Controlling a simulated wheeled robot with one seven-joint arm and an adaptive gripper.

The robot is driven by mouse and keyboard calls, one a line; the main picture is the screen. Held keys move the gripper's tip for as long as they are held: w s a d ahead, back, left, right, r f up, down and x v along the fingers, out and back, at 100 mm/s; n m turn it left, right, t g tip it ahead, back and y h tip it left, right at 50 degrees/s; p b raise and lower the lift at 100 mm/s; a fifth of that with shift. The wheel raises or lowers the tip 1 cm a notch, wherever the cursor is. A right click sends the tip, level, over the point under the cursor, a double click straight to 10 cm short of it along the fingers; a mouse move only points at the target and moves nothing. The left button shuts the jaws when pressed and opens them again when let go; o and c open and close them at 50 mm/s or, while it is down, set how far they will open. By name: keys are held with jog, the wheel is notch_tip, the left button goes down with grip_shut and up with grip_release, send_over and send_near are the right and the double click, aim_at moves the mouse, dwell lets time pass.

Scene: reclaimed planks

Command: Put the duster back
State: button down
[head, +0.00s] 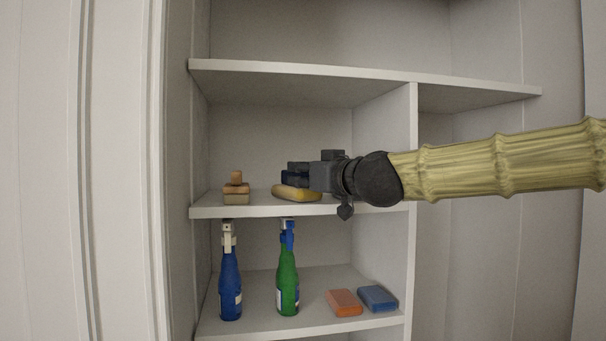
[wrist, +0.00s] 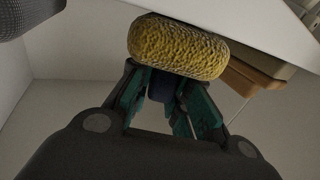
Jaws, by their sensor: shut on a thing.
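The duster (head: 297,193) has a fuzzy yellow head and a dark blue part behind it. Its yellow head (wrist: 178,46) fills the upper middle of the wrist view. My gripper (head: 298,175) is shut on the dark blue part, which shows between the fingers in the wrist view (wrist: 161,88). In the head view the duster is at the middle shelf (head: 260,211), lying level near its front edge. I cannot tell whether it touches the board. My fingers partly hide the blue part.
A wooden brush-like block (head: 236,190) stands left of the duster on the same shelf. Below are a blue spray bottle (head: 230,285), a green one (head: 288,280), an orange sponge (head: 344,302) and a blue sponge (head: 377,297). An upright divider (head: 411,140) is at the right.

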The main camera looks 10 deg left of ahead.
jog(key=shift+f, duration=0.1)
jog(key=c, duration=1.8)
grip_release()
jog(key=o, duration=0.5)
jog(key=b+v, duration=0.2)
jog(key=v, duration=1)
jog(key=shift+d, duration=0.1)
jog(key=shift+w, duration=0.1)
